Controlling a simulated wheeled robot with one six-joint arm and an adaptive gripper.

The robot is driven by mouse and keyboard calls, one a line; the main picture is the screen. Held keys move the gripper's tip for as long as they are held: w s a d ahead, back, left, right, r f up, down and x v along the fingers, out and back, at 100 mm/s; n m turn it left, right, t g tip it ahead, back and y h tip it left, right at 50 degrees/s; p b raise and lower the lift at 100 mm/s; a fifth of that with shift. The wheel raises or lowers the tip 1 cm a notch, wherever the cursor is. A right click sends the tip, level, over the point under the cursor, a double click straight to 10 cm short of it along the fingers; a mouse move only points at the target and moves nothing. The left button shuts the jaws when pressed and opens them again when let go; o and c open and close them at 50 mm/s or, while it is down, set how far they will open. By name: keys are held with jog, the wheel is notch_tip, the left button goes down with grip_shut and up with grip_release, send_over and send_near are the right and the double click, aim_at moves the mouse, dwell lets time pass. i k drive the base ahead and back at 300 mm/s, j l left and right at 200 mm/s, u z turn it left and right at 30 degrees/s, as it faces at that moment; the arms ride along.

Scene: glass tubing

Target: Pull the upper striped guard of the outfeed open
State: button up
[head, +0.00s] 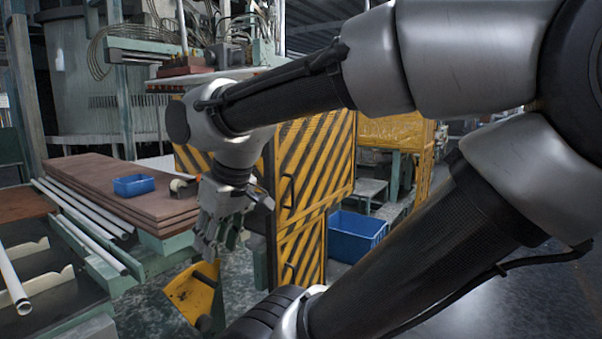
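The upper striped guard (322,165) is a yellow and black panel in the middle of the head view. It has a dark upright handle (287,191) near its left edge. My arm crosses in front of its top left part. A lower striped guard (303,258) with its own handle (288,273) is below it. My gripper (217,245) points down to the left of the guards, apart from the upper handle in the picture. Its fingers overlap one another and the background, so their opening is unclear. I see nothing held in it.
A yellow plate (192,291) is just below my gripper. Brown boards (105,182) bear a small blue tray (134,185) at left, near long tubes (85,208). A blue crate (357,235) stands on the floor behind the guards. Open floor (545,290) shows at right.

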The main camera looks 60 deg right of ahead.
aim_at(329, 178)
jog(key=z, duration=1.8)
